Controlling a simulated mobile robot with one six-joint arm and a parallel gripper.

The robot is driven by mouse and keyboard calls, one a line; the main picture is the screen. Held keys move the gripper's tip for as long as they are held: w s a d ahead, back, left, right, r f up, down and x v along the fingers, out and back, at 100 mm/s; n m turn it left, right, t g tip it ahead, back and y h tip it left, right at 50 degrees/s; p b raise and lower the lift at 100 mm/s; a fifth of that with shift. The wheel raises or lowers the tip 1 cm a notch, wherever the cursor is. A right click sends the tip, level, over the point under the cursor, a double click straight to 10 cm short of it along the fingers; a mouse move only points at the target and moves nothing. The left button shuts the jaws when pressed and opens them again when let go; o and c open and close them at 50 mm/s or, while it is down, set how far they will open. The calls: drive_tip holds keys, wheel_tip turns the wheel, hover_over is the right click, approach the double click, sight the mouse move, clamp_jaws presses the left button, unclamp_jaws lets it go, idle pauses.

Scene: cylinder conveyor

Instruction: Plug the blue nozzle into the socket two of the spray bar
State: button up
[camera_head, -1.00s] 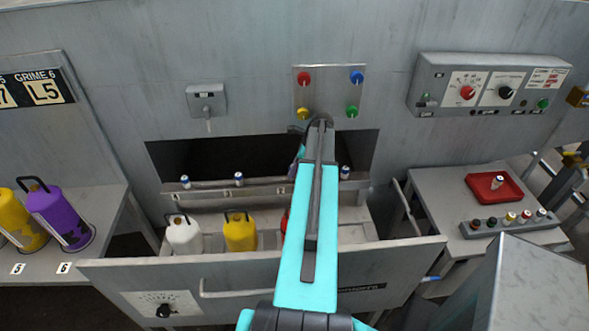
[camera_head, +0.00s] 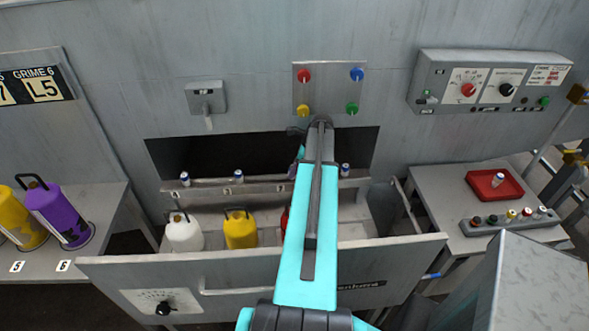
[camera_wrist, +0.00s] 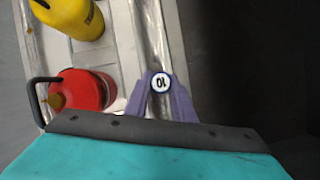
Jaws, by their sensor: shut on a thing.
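My gripper (camera_wrist: 161,98) has purple fingers and is shut on a nozzle (camera_wrist: 161,84) with a white, blue-rimmed top that reads 10 upside down in the wrist view. The spray bar (camera_head: 262,189) runs across the opening in the head view, with small number plates on its front. It runs up the wrist view as a pale strip (camera_wrist: 151,35). Nozzles stand on it at the far left (camera_head: 185,178), left of middle (camera_head: 238,175) and right (camera_head: 345,169). My arm hides the bar's middle. The held nozzle's lower end and the socket under it are hidden, so I cannot tell whether it is seated.
White (camera_head: 184,232), yellow (camera_head: 240,229) and red (camera_wrist: 82,90) jugs stand in the drawer (camera_head: 240,262). A panel (camera_head: 330,75) with coloured knobs is above the opening. A red tray (camera_head: 481,189) with one nozzle and a rack (camera_head: 480,227) are at right.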

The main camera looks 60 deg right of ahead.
drive_tip(key=shift+f, duration=0.5)
drive_tip(key=o, duration=1.1)
drive_tip(key=b+v, duration=0.4)
drive_tip(key=v, duration=0.9)
drive_tip(key=shift+s+r, duration=0.25)
drive_tip(key=shift+r, duration=0.1)
drive_tip(key=shift+d, duration=0.1)
